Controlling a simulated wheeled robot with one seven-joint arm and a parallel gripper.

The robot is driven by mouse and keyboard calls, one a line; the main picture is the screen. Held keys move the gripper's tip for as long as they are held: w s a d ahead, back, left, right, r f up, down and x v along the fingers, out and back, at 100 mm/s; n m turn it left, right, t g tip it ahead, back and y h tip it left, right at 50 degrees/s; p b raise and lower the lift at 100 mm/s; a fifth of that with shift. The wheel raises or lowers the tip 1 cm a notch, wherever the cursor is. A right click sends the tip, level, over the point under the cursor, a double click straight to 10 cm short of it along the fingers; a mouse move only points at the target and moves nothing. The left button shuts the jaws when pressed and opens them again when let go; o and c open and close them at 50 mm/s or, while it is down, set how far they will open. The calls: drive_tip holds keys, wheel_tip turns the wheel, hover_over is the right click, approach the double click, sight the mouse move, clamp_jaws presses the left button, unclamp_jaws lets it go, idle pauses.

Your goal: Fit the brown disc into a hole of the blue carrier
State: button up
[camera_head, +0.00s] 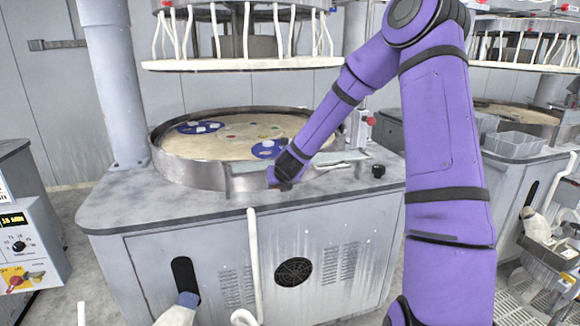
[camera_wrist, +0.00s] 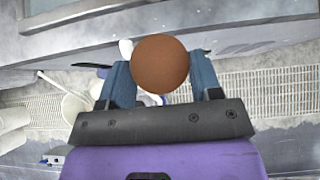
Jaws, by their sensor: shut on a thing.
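In the wrist view the brown disc (camera_wrist: 160,64) sits between the two blue fingers of my gripper (camera_wrist: 160,75), which is shut on it. In the head view my gripper (camera_head: 272,178) is at the front rim of the round platen, and the disc cannot be made out there. A blue carrier (camera_head: 268,149) lies on the platen just behind my gripper, partly hidden by my arm. A second blue carrier (camera_head: 201,128) lies at the left back of the platen with white pieces on it.
The beige platen (camera_head: 200,147) has a raised metal rim (camera_head: 205,176) and carries small coloured pieces. An upper head with white hoses (camera_head: 243,64) hangs above. A black knob (camera_head: 378,171) stands on the machine top at right. A grey bin (camera_head: 515,144) is farther right.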

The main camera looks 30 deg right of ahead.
drive_tip(key=d+r, duration=0.4)
drive_tip(key=d, duration=0.1)
drive_tip(key=shift+s+r, duration=0.3)
drive_tip(key=shift+s, duration=0.15)
